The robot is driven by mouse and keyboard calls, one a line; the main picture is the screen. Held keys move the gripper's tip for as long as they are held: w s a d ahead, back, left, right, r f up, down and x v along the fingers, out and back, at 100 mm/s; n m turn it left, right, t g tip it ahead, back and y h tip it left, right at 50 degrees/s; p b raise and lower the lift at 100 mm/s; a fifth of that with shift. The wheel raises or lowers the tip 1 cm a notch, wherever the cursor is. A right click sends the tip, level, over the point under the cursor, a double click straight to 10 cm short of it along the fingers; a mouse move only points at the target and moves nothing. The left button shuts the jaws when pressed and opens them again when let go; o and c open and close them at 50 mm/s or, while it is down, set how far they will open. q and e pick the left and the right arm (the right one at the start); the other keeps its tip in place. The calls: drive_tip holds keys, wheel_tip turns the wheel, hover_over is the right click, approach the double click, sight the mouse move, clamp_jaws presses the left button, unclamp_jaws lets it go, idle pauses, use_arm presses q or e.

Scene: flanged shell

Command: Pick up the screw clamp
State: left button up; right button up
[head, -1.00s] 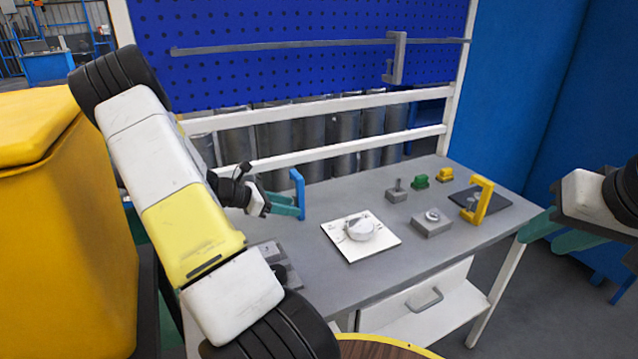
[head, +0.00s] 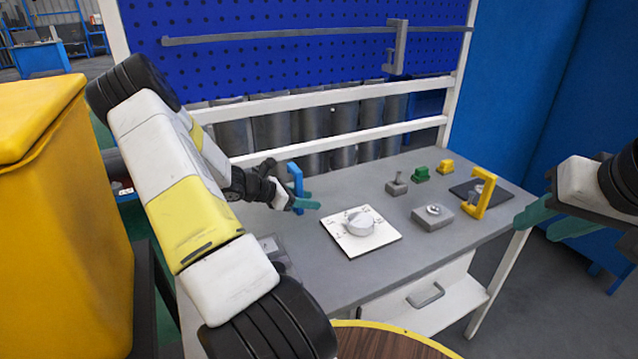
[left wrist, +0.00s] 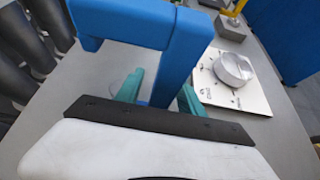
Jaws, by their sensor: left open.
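A blue C-shaped clamp (head: 296,176) stands upright at the left end of the grey workbench. In the left wrist view the blue clamp (left wrist: 186,48) fills the upper middle, its post running down between my teal fingers. My left gripper (head: 307,202) is open at the clamp, with a finger on either side of the post. Whether a finger touches it I cannot tell. A similar yellow C-shaped piece (head: 482,194) stands at the right end of the bench. My right gripper (head: 548,219) is open and empty off the bench's right side.
A white plate with a round grey dial (head: 361,224) lies right of my left gripper. Grey blocks (head: 433,216) and small green (head: 420,174) and yellow (head: 445,167) pieces stand farther right. A white frame and blue pegboard (head: 280,65) rise behind the bench (head: 340,290).

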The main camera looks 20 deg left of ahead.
use_arm(q)
clamp_jaws()
idle(1.4)
